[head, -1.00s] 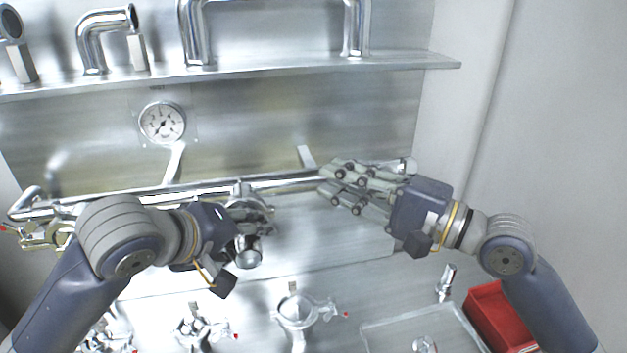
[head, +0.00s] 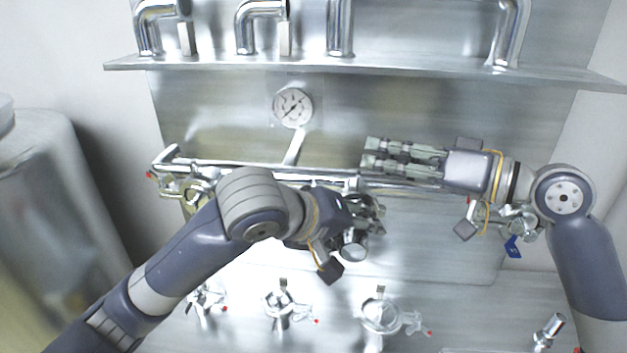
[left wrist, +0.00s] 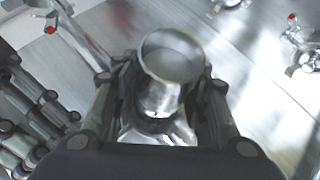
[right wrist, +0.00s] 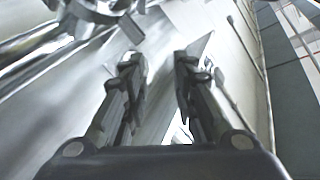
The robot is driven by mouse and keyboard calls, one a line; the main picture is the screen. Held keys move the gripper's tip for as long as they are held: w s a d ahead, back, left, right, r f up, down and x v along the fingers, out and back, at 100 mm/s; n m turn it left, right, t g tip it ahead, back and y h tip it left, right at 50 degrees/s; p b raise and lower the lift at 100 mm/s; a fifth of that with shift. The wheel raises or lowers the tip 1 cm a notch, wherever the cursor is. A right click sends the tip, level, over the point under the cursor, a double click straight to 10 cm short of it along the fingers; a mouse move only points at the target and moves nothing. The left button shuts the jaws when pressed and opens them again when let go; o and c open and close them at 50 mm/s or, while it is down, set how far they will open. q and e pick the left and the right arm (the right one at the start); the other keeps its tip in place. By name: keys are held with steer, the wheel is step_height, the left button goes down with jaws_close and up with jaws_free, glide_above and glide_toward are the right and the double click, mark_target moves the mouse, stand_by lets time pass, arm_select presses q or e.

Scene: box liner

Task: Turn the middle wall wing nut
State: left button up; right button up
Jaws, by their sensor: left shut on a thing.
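A steel pipe (head: 250,170) runs along the back wall with clamps on it. The middle wall clamp (head: 352,186) is mostly hidden behind my left gripper, and its wing nut cannot be made out in the head view. My left gripper (head: 368,222) is closed around a short round steel pipe piece (left wrist: 172,60) below that clamp. In the left wrist view a red-tipped rod (left wrist: 78,50) lies beside the fingers; I cannot tell which clamp it belongs to. My right gripper (head: 366,156) is at the pipe, right of the middle clamp. Its fingers are apart and empty in the right wrist view (right wrist: 157,65).
A gauge (head: 293,107) is on the wall under a shelf (head: 400,68) bearing bent pipes. Another clamp (head: 198,190) is at the pipe's left end; one (head: 517,218) is near my right forearm. Several clamps (head: 380,315) stand on the bench below. A large tank (head: 40,200) is at left.

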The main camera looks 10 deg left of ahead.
mark_target(313, 183)
steer(key=s+a+r+n+g+h, duration=0.1)
steer(key=s+a+n+g+h, duration=0.2)
steer(key=a+n, duration=0.65)
steer(key=a+r+n+g+h, duration=0.15)
steer(key=a+n+h, duration=0.35)
steer(key=n, duration=0.9)
steer(key=d+r+n+t+h, duration=0.1)
steer(key=d+r+n+h, duration=0.15)
steer(key=n+h, duration=0.45)
steer(key=shift+n, duration=0.55)
steer(key=x, duration=1.2)
steer(key=shift+d, duration=0.2)
jaws_close()
